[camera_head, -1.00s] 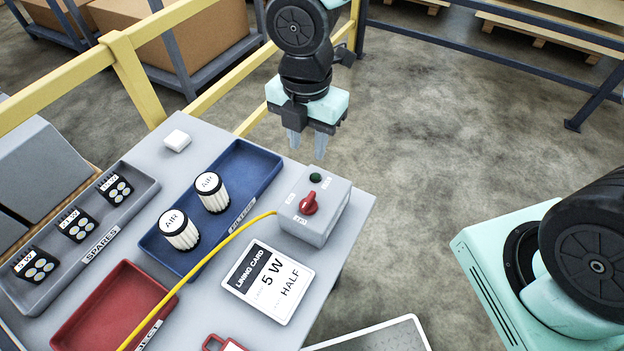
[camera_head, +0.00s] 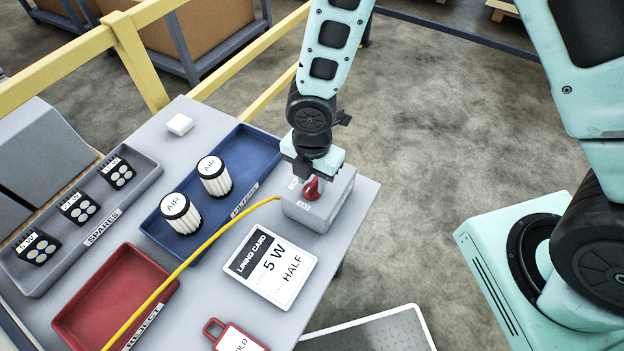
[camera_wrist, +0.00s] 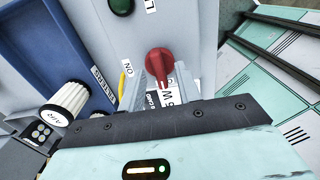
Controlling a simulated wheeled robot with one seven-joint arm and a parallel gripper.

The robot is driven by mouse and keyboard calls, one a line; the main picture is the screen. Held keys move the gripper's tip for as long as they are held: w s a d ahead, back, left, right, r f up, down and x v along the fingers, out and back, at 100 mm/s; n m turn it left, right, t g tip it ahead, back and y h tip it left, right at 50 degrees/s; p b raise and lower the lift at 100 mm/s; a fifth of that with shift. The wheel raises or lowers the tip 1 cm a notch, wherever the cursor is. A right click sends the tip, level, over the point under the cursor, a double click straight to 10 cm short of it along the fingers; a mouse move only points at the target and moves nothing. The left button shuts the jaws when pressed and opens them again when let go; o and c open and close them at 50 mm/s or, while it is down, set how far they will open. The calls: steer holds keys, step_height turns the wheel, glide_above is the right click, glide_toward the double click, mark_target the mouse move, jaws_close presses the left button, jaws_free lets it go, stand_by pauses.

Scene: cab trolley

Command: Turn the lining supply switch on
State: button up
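The supply switch is a grey box (camera_head: 322,208) at the right corner of the table, with a red rotary knob (camera_head: 311,188) on top. In the wrist view the red knob (camera_wrist: 159,62) shows in front of my gripper, with an "ON" label (camera_wrist: 128,68) to its left and a dark green lamp (camera_wrist: 122,5) beyond it. My gripper (camera_wrist: 163,80) is low over the box; its fingers are apart, with their tips near the knob's two sides. I cannot tell whether they touch it. In the head view the fingertips are largely hidden.
A yellow cable (camera_head: 190,262) runs from the box across the table. The lining card (camera_head: 270,265) reads 5 W, HALF. A blue tray (camera_head: 250,165) with two white filters, a red tray (camera_head: 75,318) and a grey spares tray (camera_head: 140,180) lie left.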

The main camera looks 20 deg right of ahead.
steer(key=shift+f, duration=0.55)
jaws_close()
